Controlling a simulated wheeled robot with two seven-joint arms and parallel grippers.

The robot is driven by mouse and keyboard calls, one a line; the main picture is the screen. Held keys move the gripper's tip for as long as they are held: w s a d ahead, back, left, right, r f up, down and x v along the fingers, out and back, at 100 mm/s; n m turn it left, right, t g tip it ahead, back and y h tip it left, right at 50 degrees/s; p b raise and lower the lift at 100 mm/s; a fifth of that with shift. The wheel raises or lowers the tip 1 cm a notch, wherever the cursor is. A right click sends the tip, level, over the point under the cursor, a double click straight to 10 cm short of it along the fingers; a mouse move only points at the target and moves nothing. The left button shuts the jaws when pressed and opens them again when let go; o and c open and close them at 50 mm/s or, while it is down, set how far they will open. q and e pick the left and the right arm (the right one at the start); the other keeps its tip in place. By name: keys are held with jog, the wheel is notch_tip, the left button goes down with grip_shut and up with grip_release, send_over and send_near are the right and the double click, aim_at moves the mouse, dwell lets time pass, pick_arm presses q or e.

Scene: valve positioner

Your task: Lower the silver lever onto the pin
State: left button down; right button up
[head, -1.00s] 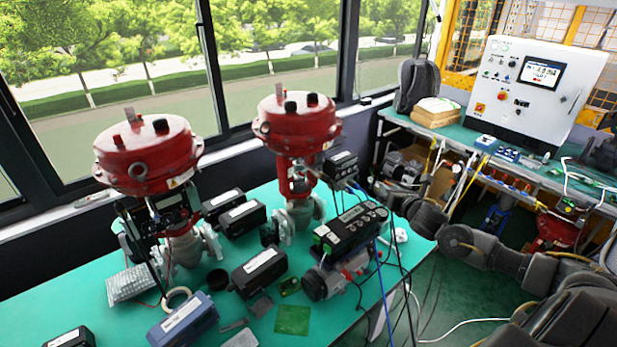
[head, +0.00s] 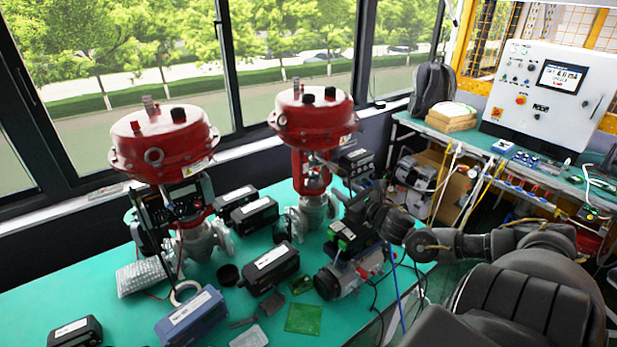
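The right red valve actuator (head: 313,122) stands on its grey valve body (head: 312,212) on the green table. A dark positioner box (head: 355,162) is mounted at its right side. The silver lever and the pin are too small or hidden to make out. My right gripper (head: 352,203) is just below the positioner box, right of the valve stem. Its dark fingers blend with the dark parts around them, so I cannot tell its opening or any contact. My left gripper is not in view.
A motor-like unit (head: 345,278) with a black and green top stands under my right forearm, with cables hanging beside it. A second red actuator (head: 163,140) stands left. Several dark boxes, a blue box (head: 190,316) and a green board (head: 303,318) lie in front.

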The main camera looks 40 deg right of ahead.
aim_at(318, 171)
jog(key=w+p, duration=0.1)
jog(key=w, duration=0.5)
jog(key=w+d+p, duration=0.1)
jog(key=w, duration=0.2)
jog(key=shift+r+p, duration=0.15)
jog(key=shift+p, duration=0.2)
jog(key=shift+w+d, duration=0.1)
jog(key=shift+w, duration=0.85)
jog(key=shift+c, duration=0.2)
grip_shut()
